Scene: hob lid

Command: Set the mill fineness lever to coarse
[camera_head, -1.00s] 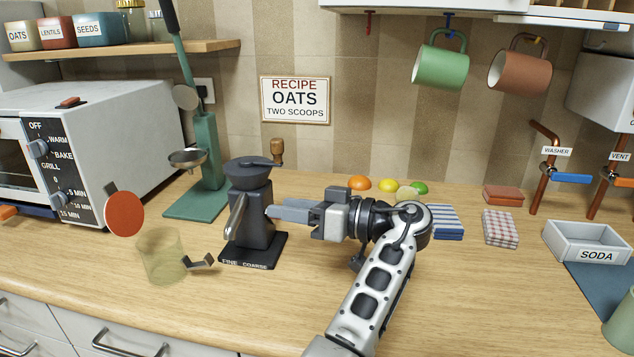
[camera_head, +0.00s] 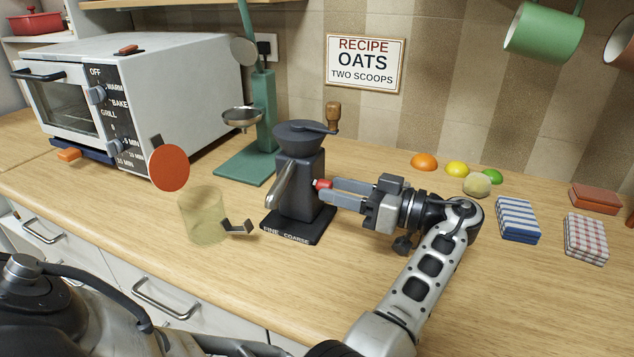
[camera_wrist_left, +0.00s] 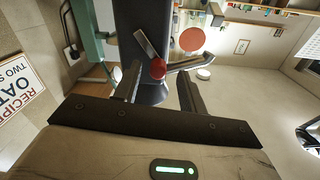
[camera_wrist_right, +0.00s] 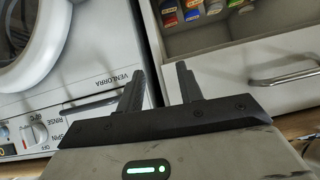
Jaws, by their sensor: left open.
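The dark grey mill (camera_head: 298,170) stands upright on its base in the head view, with a FINE COARSE label (camera_head: 286,236) along the base's front edge. A red knob (camera_head: 323,184) shows at the mill's right side. In the left wrist view the red knob (camera_wrist_left: 158,69) sits at the end of a short grey lever (camera_wrist_left: 146,46). My left gripper (camera_head: 325,190) is open, its fingers either side of the knob; contact cannot be told. My right gripper (camera_wrist_right: 160,68) is open and empty in its wrist view, facing a drawer and a washing machine.
A see-through yellowish cup (camera_head: 203,215) and a small dark bracket (camera_head: 237,227) are left of the mill. A red disc (camera_head: 169,168) and a green stand (camera_head: 262,125) are near. Fruit (camera_head: 424,162) and folded cloths (camera_head: 517,220) lie right. Counter in front is clear.

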